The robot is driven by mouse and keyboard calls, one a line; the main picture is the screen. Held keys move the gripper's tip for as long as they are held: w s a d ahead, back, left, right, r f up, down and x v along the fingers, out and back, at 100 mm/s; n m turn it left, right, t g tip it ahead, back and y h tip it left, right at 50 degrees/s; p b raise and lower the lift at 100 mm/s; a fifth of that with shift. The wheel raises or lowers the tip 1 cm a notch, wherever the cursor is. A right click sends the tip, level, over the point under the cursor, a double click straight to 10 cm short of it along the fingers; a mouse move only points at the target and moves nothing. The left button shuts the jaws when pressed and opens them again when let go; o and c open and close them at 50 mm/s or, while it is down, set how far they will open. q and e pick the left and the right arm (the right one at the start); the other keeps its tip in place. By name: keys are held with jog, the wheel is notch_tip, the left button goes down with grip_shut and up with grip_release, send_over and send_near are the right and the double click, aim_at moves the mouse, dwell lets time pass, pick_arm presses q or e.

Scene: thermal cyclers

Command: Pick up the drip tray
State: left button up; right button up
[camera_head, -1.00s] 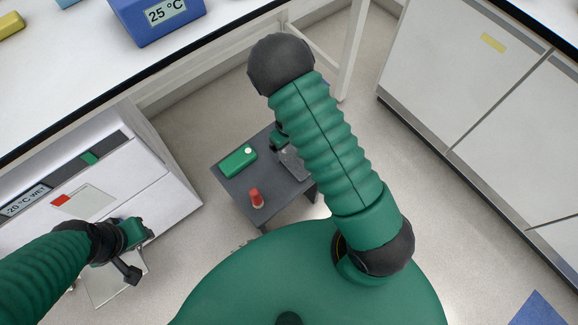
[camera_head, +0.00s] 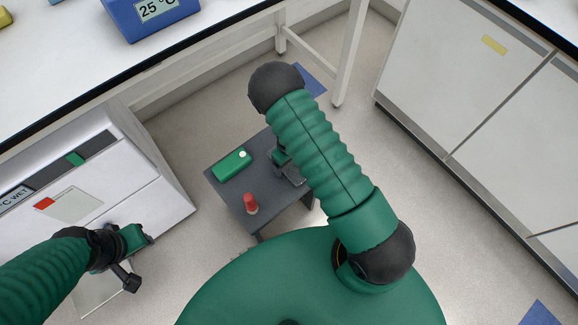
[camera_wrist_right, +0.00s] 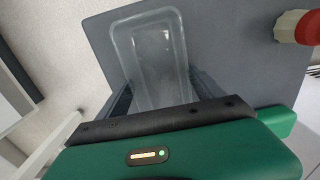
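The drip tray is a clear, shallow rectangular tray (camera_wrist_right: 152,45) on a small grey table, in the right wrist view. In the head view only part of the tray (camera_head: 294,176) shows beside my right arm. My right gripper (camera_wrist_right: 163,92) is open, with one dark finger on each side of the tray's near part. I cannot tell whether the fingers touch it. In the head view my right gripper (camera_head: 283,158) is partly hidden by the arm. My left gripper (camera_head: 130,275) hangs before a white machine at the left; its opening is unclear.
A white bench (camera_head: 60,80) with a blue device (camera_head: 150,15) stands behind. White cabinets (camera_head: 470,85) stand at right.

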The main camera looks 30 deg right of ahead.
jog(key=c, duration=1.1)
